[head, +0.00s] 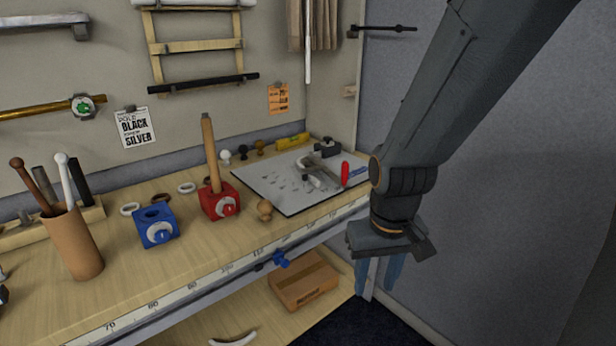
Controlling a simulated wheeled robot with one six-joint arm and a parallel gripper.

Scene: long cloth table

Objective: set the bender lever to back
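A grey metal device that looks like the bender (318,176) sits on a pale plate (287,203) at the right end of the workbench. A short red handle (345,174) stands upright at its right side; I cannot tell whether it is the bender lever, or which way the lever is set. My gripper (379,276) hangs pointing down, to the right of the bench's front edge and lower in the picture than the bender. Its two blue fingers are apart with nothing seen between them. It is clear of the bender.
A red block (220,204) with an upright wooden rod and a blue block (156,231) stand left of the plate. A brown cup (77,245) holds several tools. A wooden box (303,284) lies on the lower shelf. A grey wall is at right.

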